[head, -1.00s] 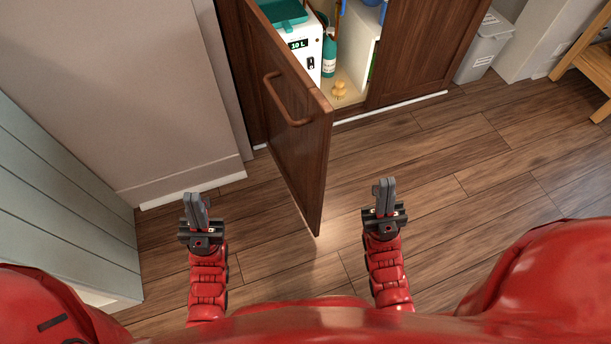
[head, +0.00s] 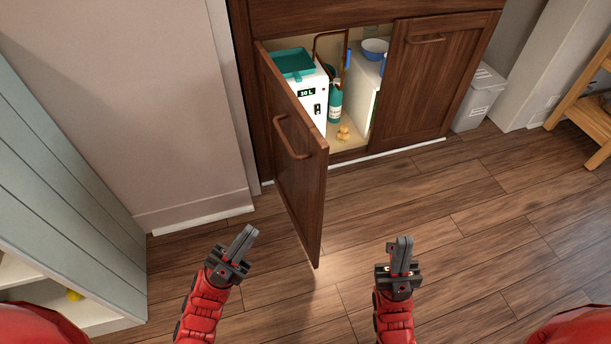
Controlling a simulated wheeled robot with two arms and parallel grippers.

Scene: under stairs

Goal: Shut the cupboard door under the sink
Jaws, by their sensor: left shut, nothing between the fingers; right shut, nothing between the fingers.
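The dark wooden cupboard door (head: 285,165) stands wide open, swung out from its hinge side at the left toward me. Its curved handle (head: 291,139) is on the face turned left. The cupboard opening (head: 349,143) is uncovered to the right of the door. My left gripper (head: 246,238) is shut and empty, left of the door's lower front corner, apart from it and tilted toward the right. My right gripper (head: 401,245) is shut and empty, to the right of the door over the floor, touching nothing.
Inside are a white box with a display (head: 306,100), a green bottle (head: 335,103), a yellow duck (head: 343,132) and a blue bowl (head: 375,48). The right door (head: 420,85) is closed. A grey bin (head: 479,98) and wooden stand (head: 585,108) are right. Floor (head: 450,210) is clear.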

